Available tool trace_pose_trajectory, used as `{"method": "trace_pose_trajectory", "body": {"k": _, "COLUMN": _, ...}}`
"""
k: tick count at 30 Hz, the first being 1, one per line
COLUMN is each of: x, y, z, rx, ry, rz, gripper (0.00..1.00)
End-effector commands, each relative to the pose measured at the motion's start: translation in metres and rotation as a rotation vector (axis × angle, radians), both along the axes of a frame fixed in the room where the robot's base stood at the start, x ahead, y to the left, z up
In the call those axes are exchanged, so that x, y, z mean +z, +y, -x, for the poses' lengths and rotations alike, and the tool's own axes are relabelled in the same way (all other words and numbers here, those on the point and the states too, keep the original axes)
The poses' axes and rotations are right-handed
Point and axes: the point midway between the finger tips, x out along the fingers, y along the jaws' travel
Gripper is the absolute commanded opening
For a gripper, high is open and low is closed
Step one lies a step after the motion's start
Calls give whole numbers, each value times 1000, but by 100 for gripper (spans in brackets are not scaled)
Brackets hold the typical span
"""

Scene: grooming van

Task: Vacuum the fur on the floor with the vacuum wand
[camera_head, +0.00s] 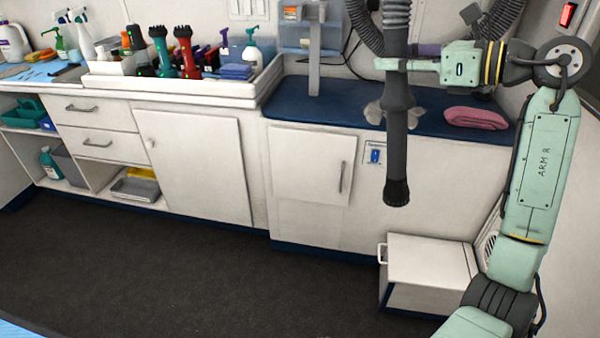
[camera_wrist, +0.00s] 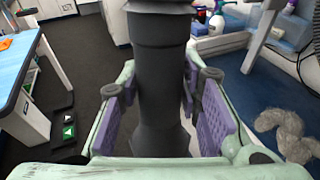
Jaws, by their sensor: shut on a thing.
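My gripper (camera_head: 392,65) is shut on the dark grey vacuum wand (camera_head: 397,110), which hangs upright with its nozzle down. The nozzle is above the floor, in front of the white cabinets. In the wrist view the purple pads of my gripper (camera_wrist: 160,115) sit either side of the wand (camera_wrist: 160,75). A ribbed hose runs near the wand's top. The floor (camera_head: 180,275) is dark, and I cannot make out fur on it. A grey, fluffy clump (camera_head: 374,112) lies on the blue bench top, behind the wand; it also shows in the wrist view (camera_wrist: 285,130).
A low white box with a handle (camera_head: 425,262) stands on the floor below my arm. A folded pink towel (camera_head: 475,118) lies on the blue bench top (camera_head: 300,105). Bottles and clippers fill the white tray (camera_head: 170,88). The open floor at left and centre is clear.

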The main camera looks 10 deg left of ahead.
Motion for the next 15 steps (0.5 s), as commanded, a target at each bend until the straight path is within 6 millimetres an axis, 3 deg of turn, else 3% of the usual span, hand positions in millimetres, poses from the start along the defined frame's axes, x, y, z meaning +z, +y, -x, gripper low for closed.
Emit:
{"method": "trace_pose_trajectory", "body": {"k": 6, "x": -65, "y": -2, "z": -42, "rx": -82, "ry": 21, "rz": 21, "gripper": 0}}
{"method": "trace_pose_trajectory", "body": {"k": 15, "x": -159, "y": 3, "z": -85, "rx": -174, "ry": 47, "rz": 54, "gripper": 0}}
